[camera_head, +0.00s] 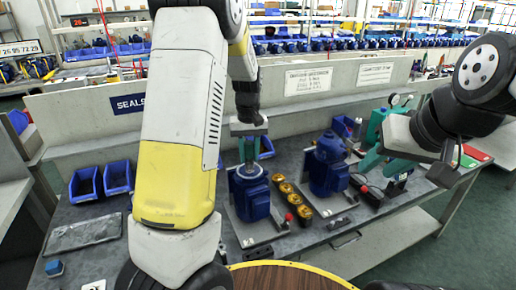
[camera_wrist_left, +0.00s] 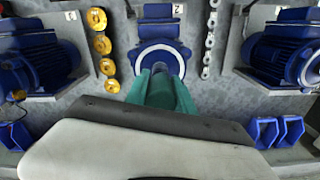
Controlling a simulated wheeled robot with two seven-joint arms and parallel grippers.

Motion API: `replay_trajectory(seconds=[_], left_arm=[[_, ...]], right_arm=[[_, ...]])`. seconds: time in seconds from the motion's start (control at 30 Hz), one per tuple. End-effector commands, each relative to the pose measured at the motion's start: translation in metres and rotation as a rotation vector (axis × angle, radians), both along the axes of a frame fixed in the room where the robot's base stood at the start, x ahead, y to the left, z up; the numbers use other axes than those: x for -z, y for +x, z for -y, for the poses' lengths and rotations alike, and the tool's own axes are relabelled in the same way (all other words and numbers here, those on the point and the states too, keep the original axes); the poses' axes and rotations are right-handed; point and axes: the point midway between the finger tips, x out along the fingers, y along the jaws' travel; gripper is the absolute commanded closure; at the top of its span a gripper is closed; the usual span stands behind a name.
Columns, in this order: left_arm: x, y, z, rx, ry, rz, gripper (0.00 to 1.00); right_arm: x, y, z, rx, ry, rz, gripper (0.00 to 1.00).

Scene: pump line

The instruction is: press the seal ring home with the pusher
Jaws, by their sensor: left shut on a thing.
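My left gripper (camera_head: 248,160) points straight down over a blue pump housing (camera_head: 252,199) on a grey plate. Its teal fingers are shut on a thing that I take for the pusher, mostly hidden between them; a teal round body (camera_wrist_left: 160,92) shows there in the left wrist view. A pale ring (camera_head: 250,172) shows at the housing's top around the fingertips; I cannot tell whether this is the seal ring or how deep it sits. The housing also shows in the left wrist view (camera_wrist_left: 158,31). My right gripper (camera_head: 406,163) is at the right, its teal fingers apart and empty.
A second blue pump (camera_head: 327,170) stands to the right, with a row of brass parts (camera_head: 288,192) between. Blue bins (camera_head: 85,184) and a grey tray (camera_head: 83,233) are at the left. A low wall (camera_head: 90,115) with a SEALS sign runs behind the bench.

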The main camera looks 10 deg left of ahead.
Motion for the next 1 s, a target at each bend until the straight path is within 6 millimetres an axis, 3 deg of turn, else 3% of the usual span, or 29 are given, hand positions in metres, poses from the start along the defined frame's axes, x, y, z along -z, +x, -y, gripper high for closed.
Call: replay_trajectory(seconds=[0.43, 1.0], left_arm=[[-0.003, 0.000, 0.000, 0.000, -0.001, 0.001, 1.00], [-0.042, 0.001, 0.001, 0.000, -0.001, 0.003, 1.00]], right_arm=[[0.000, 0.000, 0.000, 0.000, 0.000, 0.000, 0.64], [0.000, 0.000, 0.000, 0.000, 0.000, 0.000, 0.64]])
